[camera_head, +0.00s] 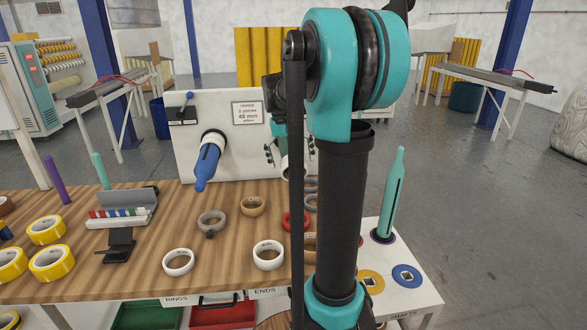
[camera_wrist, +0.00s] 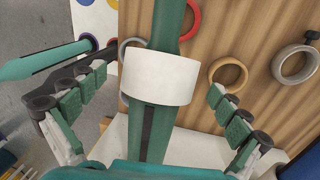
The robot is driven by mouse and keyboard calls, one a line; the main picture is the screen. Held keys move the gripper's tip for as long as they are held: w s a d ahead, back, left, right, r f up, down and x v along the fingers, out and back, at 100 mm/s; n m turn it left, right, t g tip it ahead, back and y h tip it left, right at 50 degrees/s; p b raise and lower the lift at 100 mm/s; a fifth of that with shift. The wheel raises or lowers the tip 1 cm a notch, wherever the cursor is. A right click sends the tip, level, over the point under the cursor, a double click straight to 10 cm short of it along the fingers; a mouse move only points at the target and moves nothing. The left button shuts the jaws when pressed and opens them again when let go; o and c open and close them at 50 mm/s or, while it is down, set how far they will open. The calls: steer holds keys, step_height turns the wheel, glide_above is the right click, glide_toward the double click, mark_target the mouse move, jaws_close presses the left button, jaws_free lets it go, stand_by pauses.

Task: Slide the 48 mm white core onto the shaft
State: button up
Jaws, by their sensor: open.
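The white core (camera_wrist: 160,78) is in the middle of the wrist view, around a teal slotted shaft (camera_wrist: 149,130). The shaft shows both above and below the core. My gripper (camera_wrist: 160,80) is open, with one green-padded finger on each side of the core and a visible gap to it. In the head view my arm covers most of this spot. Only a small white part, likely the core (camera_head: 295,167), shows beside the arm in front of the white panel. The shaft's mounting is hidden.
A blue shaft (camera_head: 207,163) juts from the white panel (camera_head: 170,150). Loose rings, including a white ring (camera_head: 178,262) and a second one (camera_head: 268,255), lie on the wooden table (camera_head: 130,275). A teal shaft (camera_head: 395,195) stands upright on the white stand at right.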

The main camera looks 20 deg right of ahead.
steer(key=shift+d+f, duration=0.2)
steer(key=shift+f, duration=1.1)
steer(key=c, duration=1.3)
steer(key=shift+o, duration=0.4)
steer(key=g, duration=0.2)
steer(key=shift+s+g+y, duration=0.1)
steer(key=shift+g+y, duration=0.2)
steer(key=shift+y, duration=0.1)
steer(key=shift+s+g, duration=0.15)
steer(key=shift+g, duration=0.35)
steer(key=shift+c, duration=0.2)
steer(key=shift+r, duration=0.25)
steer(key=shift+w+d, duration=0.2)
steer(key=shift+w, duration=0.7)
steer(key=shift+w+d, duration=0.15)
steer(key=shift+w, duration=0.7)
